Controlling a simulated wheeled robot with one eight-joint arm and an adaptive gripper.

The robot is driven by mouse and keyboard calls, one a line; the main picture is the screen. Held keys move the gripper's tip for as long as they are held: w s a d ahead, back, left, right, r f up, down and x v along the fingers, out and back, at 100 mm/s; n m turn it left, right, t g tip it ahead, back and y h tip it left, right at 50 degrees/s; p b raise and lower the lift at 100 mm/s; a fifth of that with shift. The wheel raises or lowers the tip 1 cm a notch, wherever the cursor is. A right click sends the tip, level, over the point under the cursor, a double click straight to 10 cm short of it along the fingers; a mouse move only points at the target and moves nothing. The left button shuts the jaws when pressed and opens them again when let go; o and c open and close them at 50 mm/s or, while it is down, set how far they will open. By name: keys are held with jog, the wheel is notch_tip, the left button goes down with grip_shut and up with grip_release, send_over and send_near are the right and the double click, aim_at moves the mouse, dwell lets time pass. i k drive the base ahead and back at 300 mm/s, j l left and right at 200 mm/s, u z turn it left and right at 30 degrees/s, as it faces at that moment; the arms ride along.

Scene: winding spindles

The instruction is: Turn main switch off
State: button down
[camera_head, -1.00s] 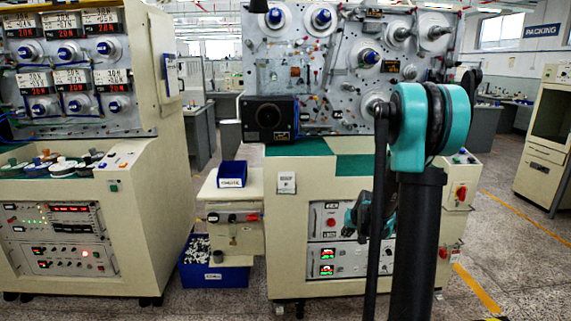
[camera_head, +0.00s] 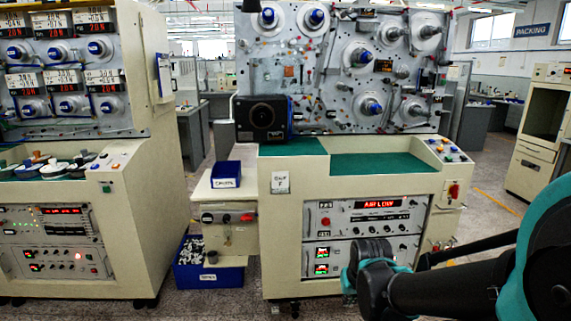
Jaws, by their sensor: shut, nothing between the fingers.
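A red rotary switch (camera_head: 453,191), which looks like the main switch, sits on the right end of the cream winding machine (camera_head: 290,235), below a small button panel (camera_head: 446,150). Its exact handle angle is too small to read. My arm (camera_head: 440,290) reaches in from the lower right, its teal and black links low in front of the machine. Its far visible part is a grey and teal joint (camera_head: 372,252) in front of the lower control panel, left of and below the red switch. My gripper's fingers cannot be seen.
A control panel (camera_head: 366,217) has a lit red "AIR LOW" display and a red button. A blue bin (camera_head: 210,277) stands on the floor at the left. A second machine (camera_head: 120,230) stands further left. Open floor and a cream cabinet (camera_head: 535,150) are at the right.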

aim_at(454, 191)
jog(key=z, duration=1.15)
jog(key=i+l, duration=0.1)
jog(key=i, duration=0.2)
jog(key=i+l, duration=0.1)
jog(key=i, duration=0.25)
